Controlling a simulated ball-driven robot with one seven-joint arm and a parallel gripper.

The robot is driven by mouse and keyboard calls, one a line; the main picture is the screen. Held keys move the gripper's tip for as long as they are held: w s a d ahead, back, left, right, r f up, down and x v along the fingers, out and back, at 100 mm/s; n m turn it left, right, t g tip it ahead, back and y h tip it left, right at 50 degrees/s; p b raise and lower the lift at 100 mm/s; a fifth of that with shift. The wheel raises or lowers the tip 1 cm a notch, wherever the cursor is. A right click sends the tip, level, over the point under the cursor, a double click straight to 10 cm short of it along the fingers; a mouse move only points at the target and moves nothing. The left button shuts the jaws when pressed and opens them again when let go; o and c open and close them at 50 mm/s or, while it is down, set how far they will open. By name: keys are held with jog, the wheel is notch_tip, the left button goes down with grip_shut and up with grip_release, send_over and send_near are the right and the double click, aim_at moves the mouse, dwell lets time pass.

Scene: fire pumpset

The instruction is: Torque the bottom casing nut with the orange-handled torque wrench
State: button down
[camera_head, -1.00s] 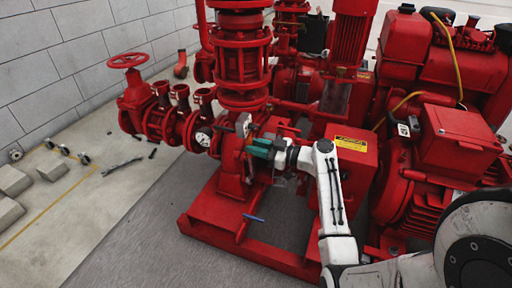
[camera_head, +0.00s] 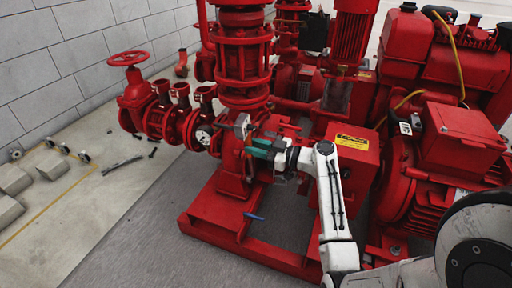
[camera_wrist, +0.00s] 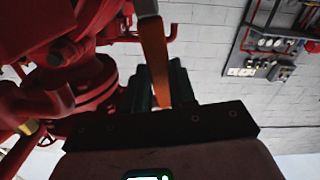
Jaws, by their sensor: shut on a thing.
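My gripper (camera_head: 259,148), with teal-green fingers, is at the red pump casing (camera_head: 232,165) in the head view. In the wrist view its dark fingers (camera_wrist: 159,90) are shut around an orange handle (camera_wrist: 153,55), that of the torque wrench.
A blue-handled tool (camera_head: 254,216) lies on the red base frame (camera_head: 212,235). Red pipework and a pressure gauge (camera_head: 204,134) crowd the left of my gripper; a red box with a yellow label (camera_head: 352,144) stands right. Grey floor is free at front left.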

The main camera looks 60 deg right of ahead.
jog(key=shift+s+d+b, duration=0.2)
jog(key=shift+s+b, duration=0.1)
jog(key=shift+s, duration=2.2)
jog(key=shift+w+a, duration=0.1)
jog(key=shift+w+a+f+n+b, duration=0.1)
jog(key=shift+w+a+n+b, duration=0.1)
jog(key=shift+w+a+b, duration=0.25)
jog(key=shift+w+a+n+b, duration=0.2)
jog(key=shift+w+a, duration=0.05)
jog(key=shift+w, duration=0.3)
jog(key=shift+w+a+b, duration=0.1)
jog(key=shift+w+b, duration=0.3)
jog(key=shift+w, duration=0.95)
jog(key=shift+a+f+n+b, duration=0.2)
jog(key=shift+a+n+b, duration=0.1)
jog(key=shift+a+b, duration=0.25)
jog(key=shift+s, duration=0.1)
